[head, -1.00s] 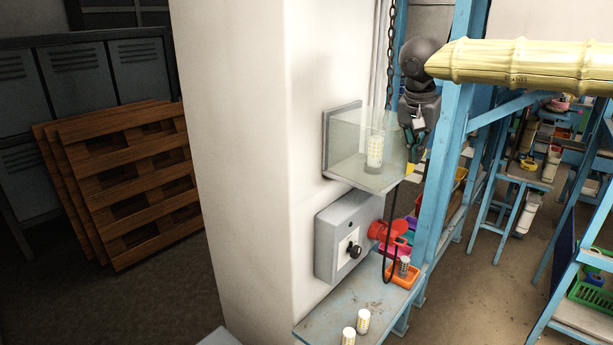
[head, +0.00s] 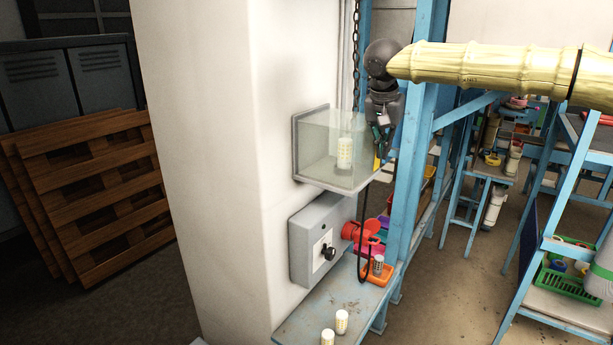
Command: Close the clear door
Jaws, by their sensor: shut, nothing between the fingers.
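The clear door (head: 364,160) belongs to a see-through box (head: 318,150) on a grey backing plate, fixed to the white pillar. Its clear panels blend together, so I cannot tell whether the door is fully shut or slightly ajar. A pale yellow-and-white corn-type bulb (head: 344,153) stands upright inside the box. My gripper (head: 380,150) points down at the box's right side, by the upper right edge. Its fingers are small and dark, shut and empty. I cannot tell whether they touch the clear panel.
A grey switch box (head: 318,243) with a black knob sits below. A blue ledge (head: 330,308) holds two more bulbs and an orange tray (head: 377,270). Wooden pallets (head: 90,190) lean at left.

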